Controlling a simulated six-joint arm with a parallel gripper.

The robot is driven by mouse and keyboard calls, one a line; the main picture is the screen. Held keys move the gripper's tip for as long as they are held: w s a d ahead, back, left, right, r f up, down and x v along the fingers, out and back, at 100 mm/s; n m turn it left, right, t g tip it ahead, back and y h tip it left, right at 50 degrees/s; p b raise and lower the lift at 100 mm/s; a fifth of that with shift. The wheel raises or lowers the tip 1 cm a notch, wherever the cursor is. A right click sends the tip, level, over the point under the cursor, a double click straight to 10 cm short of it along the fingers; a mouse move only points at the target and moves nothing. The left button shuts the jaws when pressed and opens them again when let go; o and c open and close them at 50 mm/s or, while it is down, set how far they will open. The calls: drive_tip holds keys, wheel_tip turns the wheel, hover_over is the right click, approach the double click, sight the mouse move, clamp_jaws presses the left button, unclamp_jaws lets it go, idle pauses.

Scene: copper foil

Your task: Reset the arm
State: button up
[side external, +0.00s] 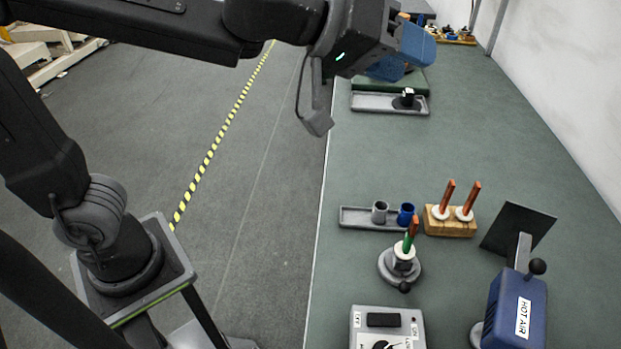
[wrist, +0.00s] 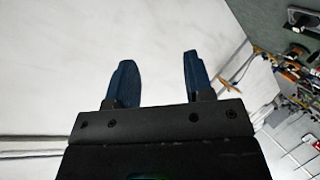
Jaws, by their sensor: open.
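My gripper (wrist: 155,78) is open and empty in the wrist view, its two blue fingers apart with only pale wall behind them. In the side external view my gripper (side external: 408,58) is raised high at the top, over the far part of the green bench (side external: 470,140). It appears above the tray with a small black-and-white item, apart from the objects on the near bench. The arm reaches in from the left. Part of the fingers is hidden by the gripper body in the side view.
A grey tray (side external: 352,217) holds a grey cup (side external: 380,211) and a blue cup (side external: 405,213). A wooden block (side external: 450,228) holds copper-coloured rods. A round stand (side external: 400,265), a blue HOT AIR unit (side external: 515,310) and a grey control box (side external: 388,327) stand nearer. A far tray (side external: 375,102) lies below my gripper.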

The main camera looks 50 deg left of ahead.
drive_tip(key=s+a+f+m+g+y, duration=0.1)
drive_tip(key=s+a+f+g+y, duration=0.2)
drive_tip(key=s+a+f, duration=0.3)
drive_tip(key=s+a+f+m+g+y, duration=0.2)
drive_tip(key=s+a+f+y, duration=0.2)
drive_tip(key=s+a+f, duration=0.3)
drive_tip(key=s+a, duration=0.4)
drive_tip(key=shift+a+g, duration=0.3)
drive_tip(key=shift+g, duration=0.1)
drive_tip(key=shift+f, duration=0.1)
